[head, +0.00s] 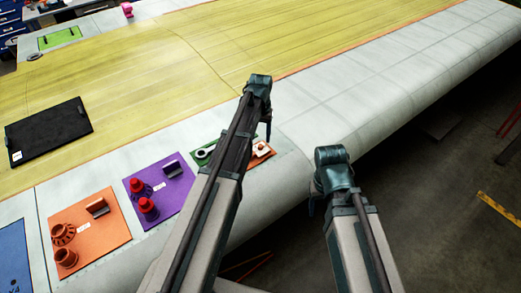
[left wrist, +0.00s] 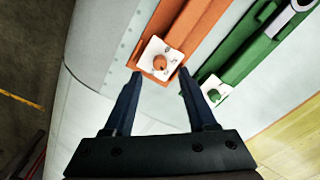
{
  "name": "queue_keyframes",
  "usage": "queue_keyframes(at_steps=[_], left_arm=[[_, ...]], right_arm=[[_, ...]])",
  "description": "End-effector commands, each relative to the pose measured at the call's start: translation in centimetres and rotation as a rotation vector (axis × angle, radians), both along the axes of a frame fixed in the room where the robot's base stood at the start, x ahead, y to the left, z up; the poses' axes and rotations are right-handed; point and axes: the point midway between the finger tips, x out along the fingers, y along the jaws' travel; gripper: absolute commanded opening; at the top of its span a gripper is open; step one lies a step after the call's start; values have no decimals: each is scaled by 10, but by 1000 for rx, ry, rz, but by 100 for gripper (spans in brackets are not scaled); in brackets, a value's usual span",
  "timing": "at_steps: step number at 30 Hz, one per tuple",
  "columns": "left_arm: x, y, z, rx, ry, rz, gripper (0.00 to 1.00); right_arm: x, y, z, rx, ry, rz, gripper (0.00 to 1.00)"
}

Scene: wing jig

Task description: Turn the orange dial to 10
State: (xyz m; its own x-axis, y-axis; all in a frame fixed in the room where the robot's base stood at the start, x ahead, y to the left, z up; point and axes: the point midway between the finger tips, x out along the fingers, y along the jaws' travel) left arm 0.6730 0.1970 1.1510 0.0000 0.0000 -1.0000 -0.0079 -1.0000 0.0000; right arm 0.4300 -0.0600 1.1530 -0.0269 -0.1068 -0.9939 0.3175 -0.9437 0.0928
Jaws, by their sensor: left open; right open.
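The orange dial (left wrist: 160,63) is a small round knob on a white plate with markings, at the end of an orange strip in the left wrist view. The markings are too small to read. My left gripper (left wrist: 160,80) is open and empty, with the dial just beyond its fingertips and roughly centred between them. I see no contact. In the head view the dial's white plate (head: 262,148) shows just right of my left forearm, which hides part of its surroundings. My right gripper (head: 311,206) hangs off the wing's front edge, mostly hidden by its wrist, away from the dial.
A green dial (left wrist: 214,95) on its own white plate is close to the left gripper's right finger. A purple panel (head: 178,207) and an orange panel (head: 107,240) with several parts lie left. A black tray (head: 48,131) lies on the wing.

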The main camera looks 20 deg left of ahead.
Motion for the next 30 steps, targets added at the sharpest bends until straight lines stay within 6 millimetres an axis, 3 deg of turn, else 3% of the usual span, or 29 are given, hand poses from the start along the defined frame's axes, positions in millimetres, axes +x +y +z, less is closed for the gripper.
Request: queue_keyframes(at_steps=[1, 3, 9, 20, 30], left_arm=[[0, 0, -15, 0, 0, 0, 57], [0, 0, -24, 0, 0, 0, 57], [0, 0, -43, 0, 0, 0, 57], [0, 0, -45, 0, 0, 0, 57], [0, 0, -45, 0, 0, 0, 0]], right_arm=[[0, 0, -15, 0, 0, -1, 66], [0, 0, -24, 0, -1, -2, 66], [0, 0, -43, 1, -2, -3, 66], [0, 0, -45, 1, -2, -4, 66], [0, 0, -45, 1, -2, -4, 66]])
